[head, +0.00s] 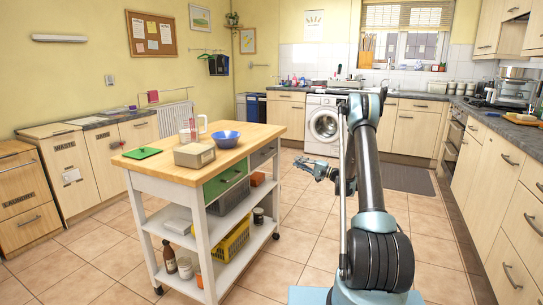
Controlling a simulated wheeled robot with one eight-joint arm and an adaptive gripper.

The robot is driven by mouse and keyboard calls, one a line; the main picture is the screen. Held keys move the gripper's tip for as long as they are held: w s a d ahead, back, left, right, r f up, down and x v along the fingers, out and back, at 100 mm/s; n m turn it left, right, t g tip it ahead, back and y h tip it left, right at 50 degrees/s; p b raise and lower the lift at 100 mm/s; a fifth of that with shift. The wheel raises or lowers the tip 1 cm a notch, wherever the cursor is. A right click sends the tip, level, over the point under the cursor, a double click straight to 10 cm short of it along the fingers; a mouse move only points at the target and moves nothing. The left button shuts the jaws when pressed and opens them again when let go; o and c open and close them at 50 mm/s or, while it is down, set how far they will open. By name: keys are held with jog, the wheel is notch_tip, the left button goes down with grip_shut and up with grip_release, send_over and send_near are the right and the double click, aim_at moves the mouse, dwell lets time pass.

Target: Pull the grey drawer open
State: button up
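The grey drawer (263,154) sits under the wooden top of the white kitchen cart, at the cart's far right end, beside a green drawer (225,184). Its front looks flush with the cart frame, and its handle is small in view. My gripper (302,166) hangs in the air to the right of the cart, apart from the grey drawer, with its fingers pointing left towards the cart. It is small and dark here, so its finger opening is unclear. I see nothing held in it.
A yellow crate (232,243) stands on the bottom shelf.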

aim_at(271, 152)
jog(key=x, duration=1.7)
jog(key=shift+w+a, duration=0.1)
jog(key=shift+a, duration=0.05)
grip_shut()
